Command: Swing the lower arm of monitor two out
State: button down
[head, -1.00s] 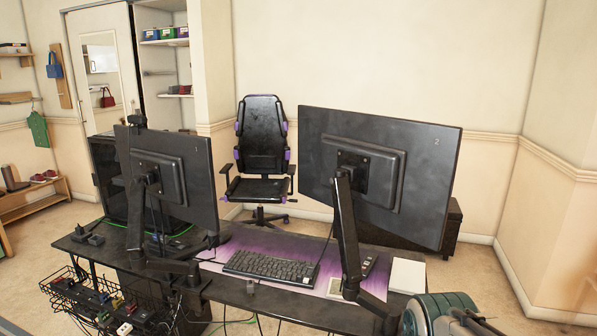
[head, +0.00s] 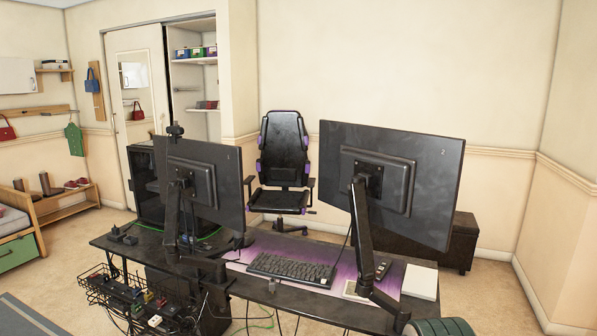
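Monitor two (head: 425,200), marked with a small "2" on its back, stands at the right and shows me its back. Its upper arm (head: 362,235) runs from the mount on the monitor's back down to an elbow low over the desk. Its lower arm (head: 385,303) is a short dark link running from that elbow toward the near right, above the desk's near edge. The base end of the lower arm is partly hidden near a ribbed part of my own arm at the bottom edge. My gripper is not in view.
Monitor one (head: 220,170) stands at the left on its own arm. A cable basket (head: 125,300) hangs at the near left. A chair (head: 283,160) stands behind.

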aim_at(402, 312)
jog(key=z, duration=0.05)
jog(key=i, duration=1)
jog(key=z, duration=0.35)
